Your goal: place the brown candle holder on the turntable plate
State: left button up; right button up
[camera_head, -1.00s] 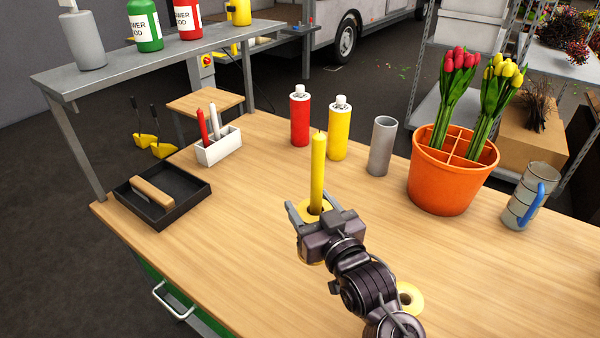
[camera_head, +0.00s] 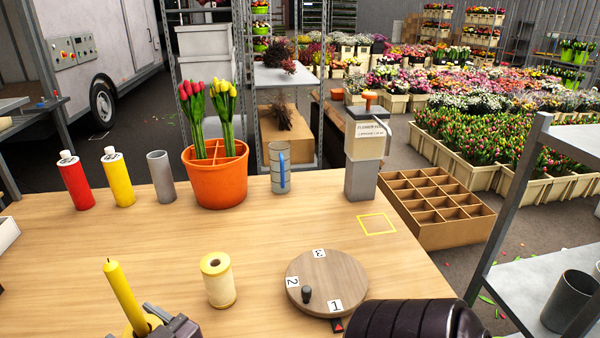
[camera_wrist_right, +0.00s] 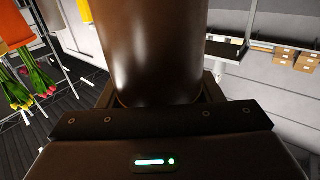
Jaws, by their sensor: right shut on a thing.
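The brown candle holder (camera_wrist_right: 158,45) fills the middle of the right wrist view as a glossy brown cylinder. My right gripper (camera_wrist_right: 160,97) is shut on it, and its far end is cut off by the frame. The turntable plate (camera_head: 338,268) is a round wooden disc with labels 1, 2 and 3 and a small dark knob, at the table's front right. My left gripper (camera_head: 163,318) is at the bottom left beside a yellow candle (camera_head: 122,295). Its fingers are mostly cropped, so its grip is unclear.
A cream-yellow spool (camera_head: 217,282) stands left of the turntable. An orange tulip pot (camera_head: 217,180), grey cup (camera_head: 161,178), red bottle (camera_head: 75,182), yellow bottle (camera_head: 118,180) and glass-like vessel (camera_head: 280,168) line the back. A yellow square outline (camera_head: 377,224) marks bare table.

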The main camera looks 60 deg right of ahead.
aim_at(326, 276)
jog(key=k+j+z, duration=0.15)
jog(key=z, duration=1.2)
